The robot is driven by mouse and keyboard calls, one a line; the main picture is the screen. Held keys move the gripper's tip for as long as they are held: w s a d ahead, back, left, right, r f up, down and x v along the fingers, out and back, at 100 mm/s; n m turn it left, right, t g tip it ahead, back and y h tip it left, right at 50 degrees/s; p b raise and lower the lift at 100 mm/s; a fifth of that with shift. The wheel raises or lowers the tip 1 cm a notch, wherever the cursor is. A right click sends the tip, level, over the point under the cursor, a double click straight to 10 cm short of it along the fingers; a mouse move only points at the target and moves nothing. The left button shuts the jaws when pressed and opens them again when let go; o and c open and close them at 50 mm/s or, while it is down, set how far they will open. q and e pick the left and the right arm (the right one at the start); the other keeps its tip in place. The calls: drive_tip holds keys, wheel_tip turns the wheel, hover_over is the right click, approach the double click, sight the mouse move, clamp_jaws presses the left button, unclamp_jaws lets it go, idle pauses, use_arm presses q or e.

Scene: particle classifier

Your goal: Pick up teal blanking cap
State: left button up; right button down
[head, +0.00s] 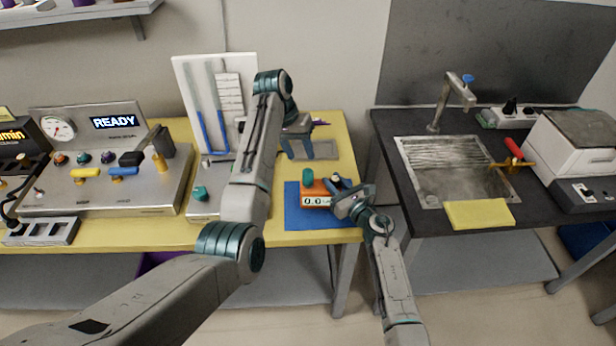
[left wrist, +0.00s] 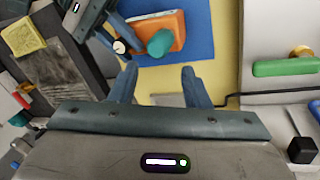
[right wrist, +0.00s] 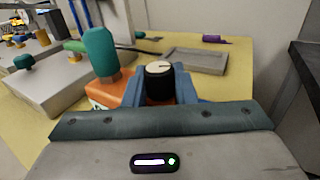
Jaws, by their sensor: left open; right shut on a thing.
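A teal cap (head: 308,178) stands on the top of an orange meter (head: 318,200) with a "0.0" display. The cap also shows in the left wrist view (left wrist: 160,43) and the right wrist view (right wrist: 98,50). My left gripper (head: 310,150) is open and empty, behind the meter and apart from the cap; its spread fingers show in the left wrist view (left wrist: 158,80). My right gripper (head: 345,190) is shut on the black knob with a white top (right wrist: 158,80) on the meter, beside the cap.
The meter sits on a blue mat (head: 292,215) near the yellow table's front edge. A manometer panel (head: 213,105) with a teal-green knob (head: 200,192) on its base stands left. A grey tray (right wrist: 195,60) lies behind. The sink counter (head: 400,150) is right, across a gap.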

sight(307, 170)
use_arm(q)
drive_tip(key=r+n+y, duration=0.1)
drive_tip(key=n, duration=0.1)
drive_tip(key=d+r+n+y, duration=0.1)
drive_tip(key=n, duration=0.1)
drive_tip(key=d+r+n+y, duration=0.1)
drive_tip(key=n, duration=0.1)
drive_tip(key=shift+s+d, duration=0.15)
drive_tip(key=shift+s, duration=0.1)
wheel_tip(307, 170, down, 11)
drive_tip(key=shift+f, duration=0.2)
drive_tip(key=shift+c, duration=0.4)
drive_tip(key=c, duration=0.6)
